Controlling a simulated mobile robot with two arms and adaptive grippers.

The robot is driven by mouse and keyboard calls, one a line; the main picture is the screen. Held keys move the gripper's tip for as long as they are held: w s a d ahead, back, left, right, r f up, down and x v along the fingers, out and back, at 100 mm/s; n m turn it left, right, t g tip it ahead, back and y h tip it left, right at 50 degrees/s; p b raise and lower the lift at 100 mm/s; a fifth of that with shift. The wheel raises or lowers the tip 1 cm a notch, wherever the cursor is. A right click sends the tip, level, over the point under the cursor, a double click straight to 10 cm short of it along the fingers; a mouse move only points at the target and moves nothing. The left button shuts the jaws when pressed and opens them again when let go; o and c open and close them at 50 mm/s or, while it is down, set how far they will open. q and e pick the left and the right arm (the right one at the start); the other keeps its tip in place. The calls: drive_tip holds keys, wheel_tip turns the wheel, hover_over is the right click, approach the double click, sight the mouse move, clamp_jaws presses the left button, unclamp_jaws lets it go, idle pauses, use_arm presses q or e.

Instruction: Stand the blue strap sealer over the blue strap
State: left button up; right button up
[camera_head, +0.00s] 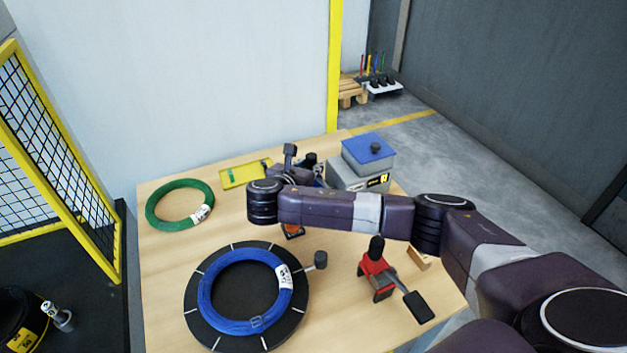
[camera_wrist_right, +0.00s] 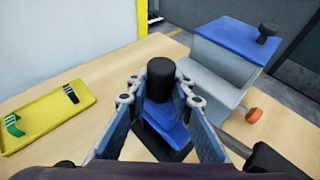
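The blue strap sealer (camera_wrist_right: 168,122) stands on the table, its black knob upright between the fingers of my right gripper (camera_wrist_right: 158,92). The fingers are spread either side of the knob, with a gap visible beside it. In the head view, my right gripper (camera_head: 298,163) is at the back of the table and partly hides the sealer. A blue coil (camera_head: 216,323) lies on the round black turntable (camera_head: 195,325) at the front. A small blue band with a buckle, seemingly the blue strap (camera_head: 257,321), crosses the coil's front right. My left gripper is not in view.
A red sealer (camera_head: 374,272) stands at the table's right. A grey box with a blue lid (camera_head: 369,150) stands right of my gripper. A yellow tray (camera_head: 238,175) and a green coil (camera_head: 165,220) lie at the back left. My right arm crosses above the table.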

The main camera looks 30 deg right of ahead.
clamp_jaws()
drive_tip(key=shift+r, duration=0.2)
